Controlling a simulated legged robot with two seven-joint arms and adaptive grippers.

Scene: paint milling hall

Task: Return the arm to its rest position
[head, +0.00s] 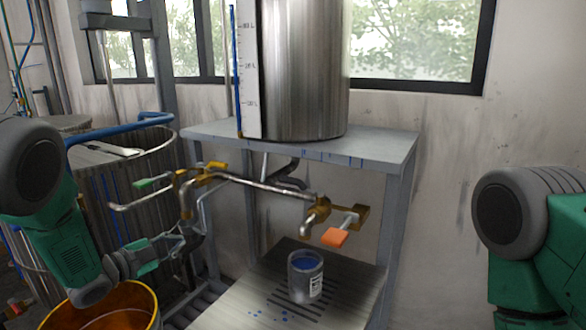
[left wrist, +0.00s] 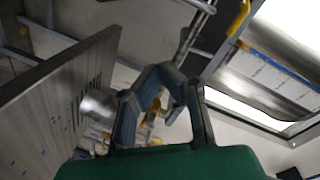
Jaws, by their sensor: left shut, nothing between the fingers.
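My left arm comes in from the left in the head view, with green and dark grey links. Its gripper (head: 190,238) is shut and empty, in front of the pipework and left of the drip shelf. In the left wrist view the dark fingers of the left gripper (left wrist: 170,105) point up into the picture with pipes behind them. My right arm shows only as a grey joint and green link at the right edge; its gripper is out of view.
A can with blue paint (head: 305,280) stands on the slatted shelf (head: 350,303) under a brass tap with an orange handle (head: 336,237). A steel tank (head: 300,70) stands on the grey bench (head: 375,149). An orange-rimmed bucket (head: 146,299) is below my left arm.

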